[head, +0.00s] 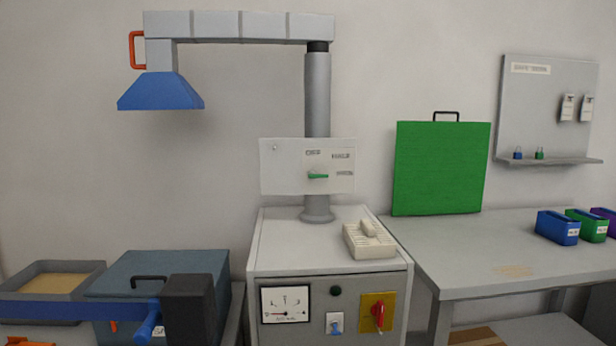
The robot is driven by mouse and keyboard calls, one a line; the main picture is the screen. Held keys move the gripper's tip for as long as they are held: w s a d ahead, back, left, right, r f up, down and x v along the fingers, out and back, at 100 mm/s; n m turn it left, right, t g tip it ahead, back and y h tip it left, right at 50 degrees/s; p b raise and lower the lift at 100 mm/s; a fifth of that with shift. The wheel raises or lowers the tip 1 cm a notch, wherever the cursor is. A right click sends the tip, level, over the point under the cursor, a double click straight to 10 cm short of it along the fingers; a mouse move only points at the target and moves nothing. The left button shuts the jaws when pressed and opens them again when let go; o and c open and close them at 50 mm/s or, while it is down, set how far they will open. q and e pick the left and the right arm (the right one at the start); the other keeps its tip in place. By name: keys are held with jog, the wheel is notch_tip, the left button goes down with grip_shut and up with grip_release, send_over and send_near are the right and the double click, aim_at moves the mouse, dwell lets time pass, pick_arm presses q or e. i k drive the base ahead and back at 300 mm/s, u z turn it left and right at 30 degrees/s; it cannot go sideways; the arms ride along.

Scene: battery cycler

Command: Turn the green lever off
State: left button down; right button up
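The green lever (318,176) is on the front of a white panel (280,180) fixed to the grey post. It lies about level, with its thin end pointing right toward one of several small printed labels. The label words are too small to read surely. Neither of my grippers can be made out in the head view, and nothing is seen touching the lever.
A grey cabinet (258,247) stands below, with a gauge (286,303), a blue switch (335,324) and a red switch (378,315). A cream slotted block (369,241) sits on top. A blue hood (160,92) hangs left. A blue bar (80,309) crosses lower left.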

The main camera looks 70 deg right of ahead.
aim_at(312, 175)
jog(key=z, duration=0.7)
jog(key=i, duration=0.85)
jog(key=z, duration=0.8)
